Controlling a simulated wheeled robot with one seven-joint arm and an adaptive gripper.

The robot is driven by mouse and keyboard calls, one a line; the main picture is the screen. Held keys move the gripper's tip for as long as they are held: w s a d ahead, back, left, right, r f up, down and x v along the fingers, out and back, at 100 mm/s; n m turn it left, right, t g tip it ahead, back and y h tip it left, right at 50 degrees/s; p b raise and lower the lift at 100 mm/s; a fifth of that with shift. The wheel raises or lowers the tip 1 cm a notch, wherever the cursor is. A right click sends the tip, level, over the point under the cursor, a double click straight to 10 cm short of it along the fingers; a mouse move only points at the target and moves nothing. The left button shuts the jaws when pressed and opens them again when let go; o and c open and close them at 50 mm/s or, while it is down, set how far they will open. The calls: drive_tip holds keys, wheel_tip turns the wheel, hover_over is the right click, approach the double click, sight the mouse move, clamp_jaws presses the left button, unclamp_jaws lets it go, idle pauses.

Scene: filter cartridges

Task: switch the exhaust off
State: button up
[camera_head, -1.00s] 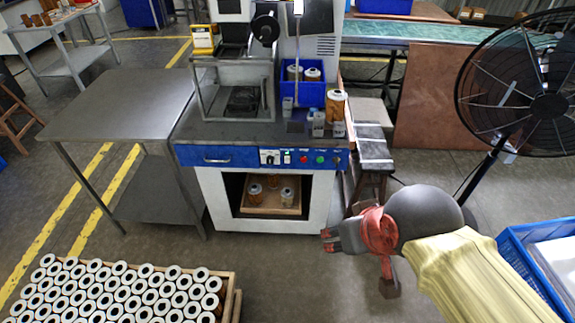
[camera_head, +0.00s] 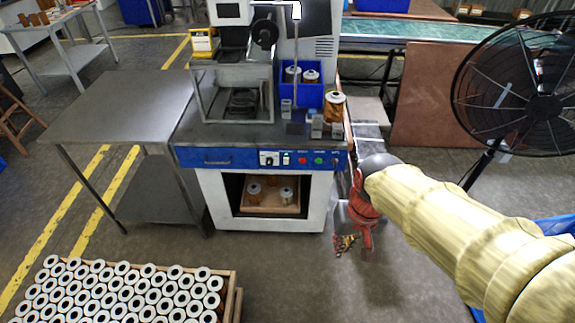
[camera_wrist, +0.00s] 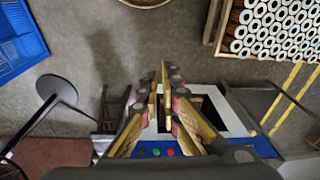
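The machine's blue control panel (camera_head: 225,157) faces me below the worktop. It carries a white switch plate with a dark knob (camera_head: 269,158), a small switch with a green part (camera_head: 286,158), a red button (camera_head: 302,160), a green button (camera_head: 319,160) and a dark control (camera_head: 335,161) at the right end. The labels are too small to read, so I cannot tell which one is the exhaust. My gripper (camera_head: 346,244) is below and right of the panel, touching none of it. In the wrist view its fingers (camera_wrist: 164,76) look apart and empty; they partly hide the panel (camera_wrist: 265,147).
A fan (camera_head: 520,88) stands at the right, and a stool-like stand (camera_head: 368,130) is beside the machine. A crate of filter cartridges (camera_head: 236,290) lies at front left. A steel table (camera_head: 125,100) stands left. The floor before the machine is clear.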

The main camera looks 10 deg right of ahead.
drive_tip(key=f+m+g+y, duration=0.1)
drive_tip(key=f, duration=0.1)
drive_tip(key=w+a+f+m+g+y+p, duration=0.1)
drive_tip(key=f, duration=0.1)
drive_tip(key=a+f+m+g, duration=0.1)
drive_tip(key=shift+w+a+f+y+p, duration=0.15)
drive_tip(key=shift+a+f+y+p, duration=0.05)
drive_tip(key=shift+f+y+p, duration=0.2)
clamp_jaws()
drive_tip(key=w+a+f+m+t+y+p, duration=0.1)
drive_tip(key=w+a+f+m+y+p, duration=0.1)
drive_tip(key=w+a+f+m+y, duration=0.55)
drive_tip(key=w+a+f+m+t+y+p, duration=0.1)
drive_tip(key=w+a+f+m+y+p, duration=0.3)
drive_tip(key=m, duration=0.7)
drive_tip(key=w+d+f+m+t+b, duration=0.2)
drive_tip(key=w+d+f+m+t, duration=0.25)
drive_tip(key=w+m+t, duration=0.35)
drive_tip(key=w+d+r+m+t+h, duration=0.1)
drive_tip(key=w+d+m+t+h, duration=0.4)
drive_tip(key=m, duration=1)
drive_tip(key=w+d+t, duration=0.3)
drive_tip(key=w+d, duration=0.2)
drive_tip(key=w, duration=0.1)
drive_tip(key=shift+w+d+r, duration=0.2)
drive_tip(key=shift+d+r, duration=0.1)
drive_tip(key=shift+r, duration=0.1)
drive_tip(key=shift+m, duration=0.25)
